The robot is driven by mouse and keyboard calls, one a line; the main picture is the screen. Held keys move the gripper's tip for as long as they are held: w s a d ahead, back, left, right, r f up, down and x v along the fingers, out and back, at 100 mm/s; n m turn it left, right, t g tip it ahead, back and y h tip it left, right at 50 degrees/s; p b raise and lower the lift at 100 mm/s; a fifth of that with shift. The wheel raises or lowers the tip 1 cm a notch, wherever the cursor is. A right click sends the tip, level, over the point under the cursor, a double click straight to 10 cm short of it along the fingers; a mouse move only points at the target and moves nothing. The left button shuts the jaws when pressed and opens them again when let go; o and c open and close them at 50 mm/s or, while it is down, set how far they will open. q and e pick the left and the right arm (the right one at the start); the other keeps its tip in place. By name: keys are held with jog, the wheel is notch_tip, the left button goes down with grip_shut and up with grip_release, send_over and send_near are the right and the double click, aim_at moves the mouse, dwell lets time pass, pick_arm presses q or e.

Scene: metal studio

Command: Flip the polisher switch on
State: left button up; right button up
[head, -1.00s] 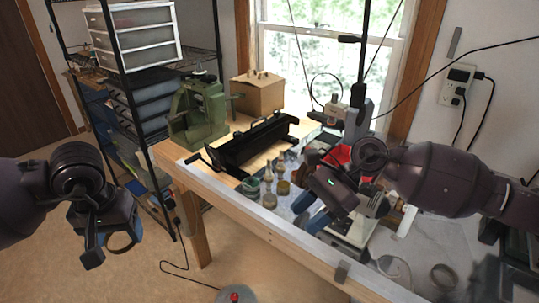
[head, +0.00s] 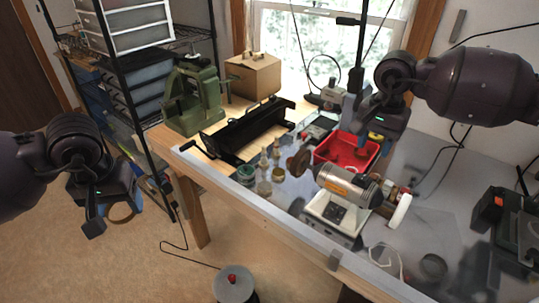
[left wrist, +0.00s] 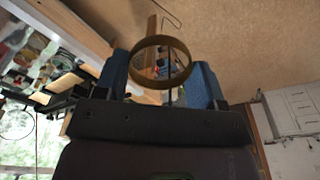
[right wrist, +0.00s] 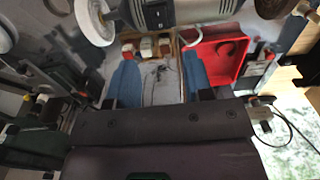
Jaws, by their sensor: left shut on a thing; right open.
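The polisher (head: 345,185) stands on the bench, a silver motor with a brown wheel (head: 300,163) on its left and a white wheel (head: 398,210) on its right. My right gripper (head: 362,128) is open and empty, raised behind the polisher near the red tray. In the right wrist view its blue fingers are apart (right wrist: 160,80), with part of the motor (right wrist: 160,12) at the top. My left gripper (head: 100,218) is shut on a brass ring (left wrist: 160,62), off the bench's left end.
A red tray (head: 352,163) lies behind the polisher. Jars (head: 264,188), a black metal tool (head: 245,135) and a green press (head: 195,98) stand to its left. Black equipment (head: 505,215) occupies the right.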

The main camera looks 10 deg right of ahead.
aim_at(364, 176)
notch_tip(364, 176, down, 8)
jog(key=shift+f+p, duration=0.1)
jog(key=shift+p, duration=0.4)
